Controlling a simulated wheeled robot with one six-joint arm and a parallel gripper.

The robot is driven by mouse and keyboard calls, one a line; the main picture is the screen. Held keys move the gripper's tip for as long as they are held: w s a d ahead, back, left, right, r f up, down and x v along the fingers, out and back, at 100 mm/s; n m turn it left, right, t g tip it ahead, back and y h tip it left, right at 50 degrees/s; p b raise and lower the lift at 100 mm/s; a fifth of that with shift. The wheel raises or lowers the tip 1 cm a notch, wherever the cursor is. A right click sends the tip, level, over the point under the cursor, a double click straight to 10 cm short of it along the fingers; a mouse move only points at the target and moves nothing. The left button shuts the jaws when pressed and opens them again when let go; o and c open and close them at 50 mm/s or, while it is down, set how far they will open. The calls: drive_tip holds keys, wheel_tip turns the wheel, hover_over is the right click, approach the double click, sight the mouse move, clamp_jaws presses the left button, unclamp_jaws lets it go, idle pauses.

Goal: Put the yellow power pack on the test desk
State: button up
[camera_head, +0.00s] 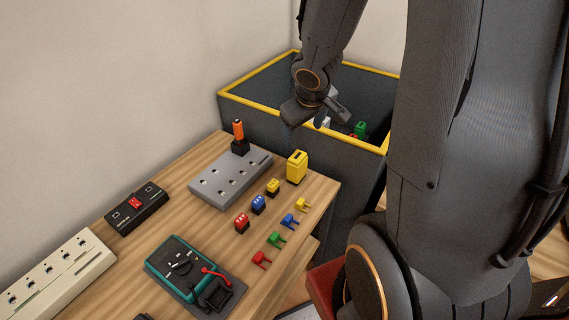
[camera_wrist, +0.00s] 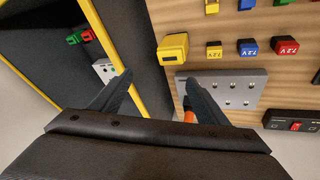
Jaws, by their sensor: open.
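A small yellow pack (camera_head: 273,186) stands on the wooden desk (camera_head: 180,180), in line with a blue and a red pack of similar shape. It also shows in the wrist view (camera_wrist: 214,52), where the blue and red ones read 7.2V. A larger yellow block (camera_head: 297,166) with a dark slot stands by the desk's far edge, also in the wrist view (camera_wrist: 172,47). I cannot tell for sure which one is the power pack. My gripper (camera_head: 318,116) is open above the bin's near rim, apart from both. In the wrist view its fingers (camera_wrist: 158,78) hold nothing.
A dark bin (camera_head: 300,152) with yellow rims abuts the desk; green, red and white items lie inside. A grey plate (camera_head: 215,187) with an orange-handled tool, a teal meter (camera_head: 178,262), a black switch box (camera_head: 135,208), a power strip (camera_head: 60,272) and coloured plugs crowd the desk.

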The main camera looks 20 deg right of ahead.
drive_tip(key=s+a+r+m+g+y, duration=0.1)
drive_tip(key=s+a+m+g, duration=0.1)
drive_tip(key=s+a, duration=0.8)
drive_tip(key=shift+s+a+r+m+g+y, duration=0.3)
drive_tip(key=shift+s+a+g+y, duration=0.1)
drive_tip(key=shift+s+g, duration=0.3)
drive_tip(key=shift+c, duration=0.5)
